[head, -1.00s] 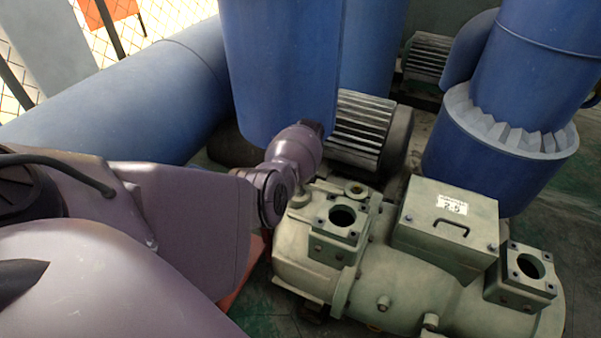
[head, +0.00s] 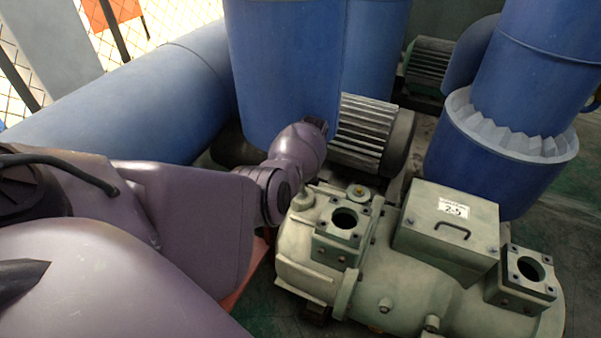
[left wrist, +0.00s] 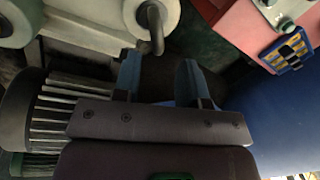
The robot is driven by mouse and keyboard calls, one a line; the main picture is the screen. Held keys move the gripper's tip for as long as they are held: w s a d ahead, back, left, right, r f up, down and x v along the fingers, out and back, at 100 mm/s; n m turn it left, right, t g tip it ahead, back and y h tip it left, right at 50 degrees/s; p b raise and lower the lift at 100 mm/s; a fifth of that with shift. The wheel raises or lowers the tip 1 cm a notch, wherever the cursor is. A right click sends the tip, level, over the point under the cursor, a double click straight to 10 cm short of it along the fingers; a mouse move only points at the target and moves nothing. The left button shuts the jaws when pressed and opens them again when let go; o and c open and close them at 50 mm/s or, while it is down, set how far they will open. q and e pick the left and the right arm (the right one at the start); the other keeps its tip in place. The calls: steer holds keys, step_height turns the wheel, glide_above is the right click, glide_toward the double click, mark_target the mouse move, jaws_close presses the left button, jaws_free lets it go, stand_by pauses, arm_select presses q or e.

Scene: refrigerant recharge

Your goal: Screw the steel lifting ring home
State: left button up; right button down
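In the left wrist view a grey metal ring (left wrist: 151,20), which looks like the lifting ring, is at the pale end of a machine. Its lower part hangs just above my left gripper (left wrist: 158,62). The two blue-grey fingers are apart with a dark gap between them. The left finger's tip is close to the ring's lower end; I cannot tell whether they touch. In the head view the left wrist hides the gripper, and the ring cannot be made out. The pale green compressor (head: 385,285) stands to the right of that wrist. My right gripper is not in view.
A finned motor (head: 362,135) and a large blue tank (head: 285,70) stand behind my left wrist. A blue pipe (head: 130,100) lies behind the arm. In the left wrist view a red surface (left wrist: 240,25) carries a yellow-and-blue case (left wrist: 287,50).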

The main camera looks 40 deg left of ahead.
arm_select(q)
step_height(320, 180, up, 8)
steer(key=p, duration=0.2)
steer(key=shift+w+d+r, duration=0.15)
steer(key=shift+w+d, duration=0.1)
steer(key=shift+d, duration=0.15)
